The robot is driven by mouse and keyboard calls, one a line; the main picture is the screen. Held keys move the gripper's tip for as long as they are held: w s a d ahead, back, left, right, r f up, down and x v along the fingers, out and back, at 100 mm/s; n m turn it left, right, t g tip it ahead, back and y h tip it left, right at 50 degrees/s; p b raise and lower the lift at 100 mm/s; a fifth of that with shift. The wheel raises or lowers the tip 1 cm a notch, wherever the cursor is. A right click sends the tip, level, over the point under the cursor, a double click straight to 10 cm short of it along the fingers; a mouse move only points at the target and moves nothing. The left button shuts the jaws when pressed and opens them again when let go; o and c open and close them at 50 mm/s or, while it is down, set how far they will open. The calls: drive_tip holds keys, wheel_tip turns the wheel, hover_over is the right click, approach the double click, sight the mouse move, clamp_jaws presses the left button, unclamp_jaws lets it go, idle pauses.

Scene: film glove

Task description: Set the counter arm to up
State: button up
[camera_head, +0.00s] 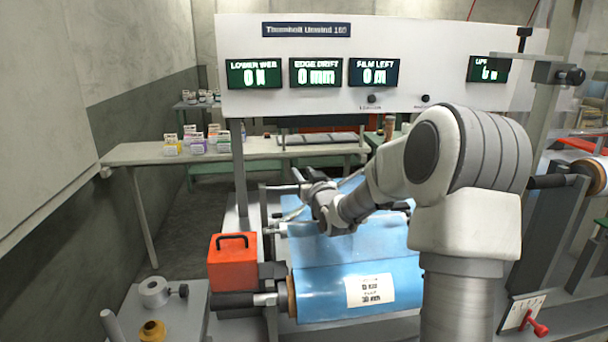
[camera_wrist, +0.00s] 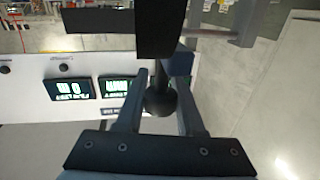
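In the wrist view, my gripper (camera_wrist: 160,78) has its two grey fingers apart, one on each side of a dark round knob (camera_wrist: 160,101). The knob sits close between the fingers, and a dark block covers the fingertip area. I cannot tell whether the fingers press on it. The knob may belong to the counter arm; no label shows this. In the head view, my gripper (camera_head: 306,180) is above the back of the blue film, pointing up and left. The part at its fingertips is too small to make out there, so the counter arm's position cannot be read.
Blue film (camera_head: 335,275) runs over a front roller with a white label. A red box (camera_head: 233,262) stands left of it. A white display panel (camera_head: 400,60) spans above. A red-handled lever (camera_head: 535,324) is at lower right. A bench (camera_head: 135,153) stands behind.

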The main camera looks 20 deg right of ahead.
clamp_jaws()
idle(0.8)
